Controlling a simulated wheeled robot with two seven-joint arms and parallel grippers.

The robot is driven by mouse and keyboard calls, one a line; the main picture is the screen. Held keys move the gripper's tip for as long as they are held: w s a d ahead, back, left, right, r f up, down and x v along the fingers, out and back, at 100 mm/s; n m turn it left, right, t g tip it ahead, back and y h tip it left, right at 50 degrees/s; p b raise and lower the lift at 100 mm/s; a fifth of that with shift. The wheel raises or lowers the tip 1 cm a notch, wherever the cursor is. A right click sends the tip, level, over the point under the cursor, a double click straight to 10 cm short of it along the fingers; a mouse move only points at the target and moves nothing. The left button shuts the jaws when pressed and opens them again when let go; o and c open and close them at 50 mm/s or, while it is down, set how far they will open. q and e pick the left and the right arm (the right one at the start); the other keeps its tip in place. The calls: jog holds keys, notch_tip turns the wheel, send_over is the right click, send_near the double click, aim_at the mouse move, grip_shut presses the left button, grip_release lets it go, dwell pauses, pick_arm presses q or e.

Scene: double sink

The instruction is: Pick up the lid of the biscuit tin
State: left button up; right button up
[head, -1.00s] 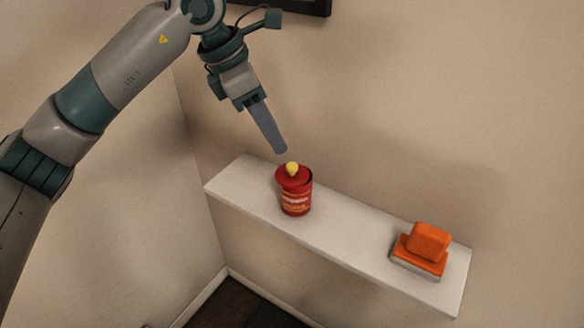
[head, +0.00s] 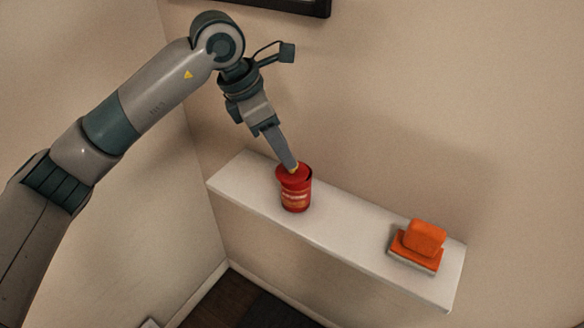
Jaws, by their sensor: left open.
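The biscuit tin (head: 296,199) is a red cylinder with a yellowish label, standing upright on a white shelf. Its red lid (head: 286,177) sits on top, a little tilted, with a yellow knob (head: 295,168) mostly hidden by my gripper. My left gripper (head: 292,167) points down from the upper left, its fingertips at the knob. It is open, though the fingers overlap in this view. Whether they touch the knob cannot be told. My right gripper is not in view.
The white shelf (head: 345,228) runs along the wall. An orange block on an orange and grey base (head: 421,240) stands at its right end. The shelf between tin and block is clear. A dark frame (head: 290,5) hangs on the wall above.

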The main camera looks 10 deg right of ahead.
aim_at(297, 176)
pick_arm(q)
jog(key=p+x, duration=0.1)
jog(key=x, duration=0.1)
jog(key=shift+d+f+p, duration=0.15)
jog(key=shift+f+p, duration=0.25)
jog(key=shift+w+d+f, duration=0.1)
jog(key=shift+d+f, duration=0.1)
jog(key=shift+f, duration=0.45)
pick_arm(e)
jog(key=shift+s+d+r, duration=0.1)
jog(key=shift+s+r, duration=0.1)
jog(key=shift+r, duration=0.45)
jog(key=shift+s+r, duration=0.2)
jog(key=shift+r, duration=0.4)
pick_arm(q)
jog(key=shift+c, duration=0.7)
grip_shut()
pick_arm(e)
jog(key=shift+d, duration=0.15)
